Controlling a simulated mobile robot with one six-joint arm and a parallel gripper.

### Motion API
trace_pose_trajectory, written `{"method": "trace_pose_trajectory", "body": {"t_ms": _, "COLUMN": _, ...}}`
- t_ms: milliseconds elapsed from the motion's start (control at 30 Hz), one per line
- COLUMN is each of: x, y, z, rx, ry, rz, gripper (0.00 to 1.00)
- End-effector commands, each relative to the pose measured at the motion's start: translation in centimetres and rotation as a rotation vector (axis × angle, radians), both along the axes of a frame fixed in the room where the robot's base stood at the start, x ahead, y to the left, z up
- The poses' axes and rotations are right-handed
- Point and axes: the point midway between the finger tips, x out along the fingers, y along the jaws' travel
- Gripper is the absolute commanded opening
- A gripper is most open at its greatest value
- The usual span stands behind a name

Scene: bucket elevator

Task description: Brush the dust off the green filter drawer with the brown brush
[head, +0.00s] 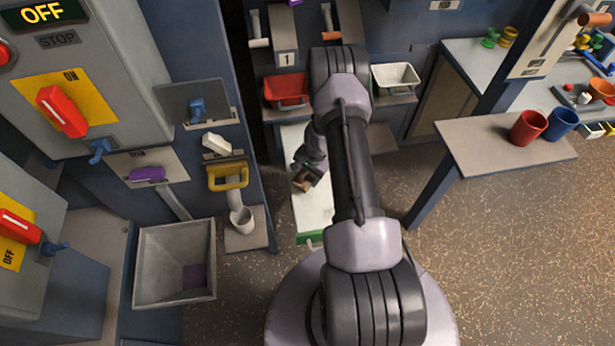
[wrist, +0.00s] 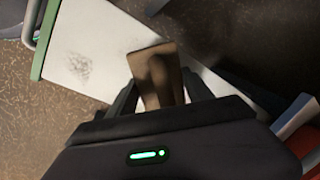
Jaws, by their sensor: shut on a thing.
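The filter drawer (head: 312,213) stands pulled out, with a white top and a green front edge. It also shows in the wrist view (wrist: 105,30), its green edge at the left. A grey dust patch (wrist: 72,67) lies on the white top, left of my gripper. My gripper (wrist: 160,98) is shut on the brown brush (wrist: 155,72), which is over the white top. In the head view the brush (head: 302,182) shows at the end of my arm, over the drawer. Whether the brush touches the surface, I cannot tell. My arm hides part of the drawer.
A red bucket (head: 287,88) and a white bucket (head: 395,77) are at the back. A grey hopper (head: 150,265) stands at the left. A small shelf (head: 480,150) holds a red cup (head: 528,127) and a blue cup (head: 562,124). The floor at the right is clear.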

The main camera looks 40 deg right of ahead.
Motion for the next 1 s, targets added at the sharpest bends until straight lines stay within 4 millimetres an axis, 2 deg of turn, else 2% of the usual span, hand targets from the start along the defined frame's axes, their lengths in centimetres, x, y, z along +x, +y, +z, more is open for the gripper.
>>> {"method": "trace_pose_trajectory", "body": {"t_ms": 33, "x": 0.0, "y": 0.0, "z": 0.8, "rx": 0.000, "ry": 0.000, "rz": 0.001, "gripper": 0.21}}
{"method": "trace_pose_trajectory", "body": {"t_ms": 433, "x": 0.2, "y": 0.2, "z": 4.1, "rx": 0.000, "ry": -0.001, "rz": 0.008, "gripper": 0.21}}
{"method": "trace_pose_trajectory", "body": {"t_ms": 1000, "x": 0.3, "y": 0.2, "z": 4.3, "rx": -0.001, "ry": 0.000, "rz": 0.008, "gripper": 0.21}}
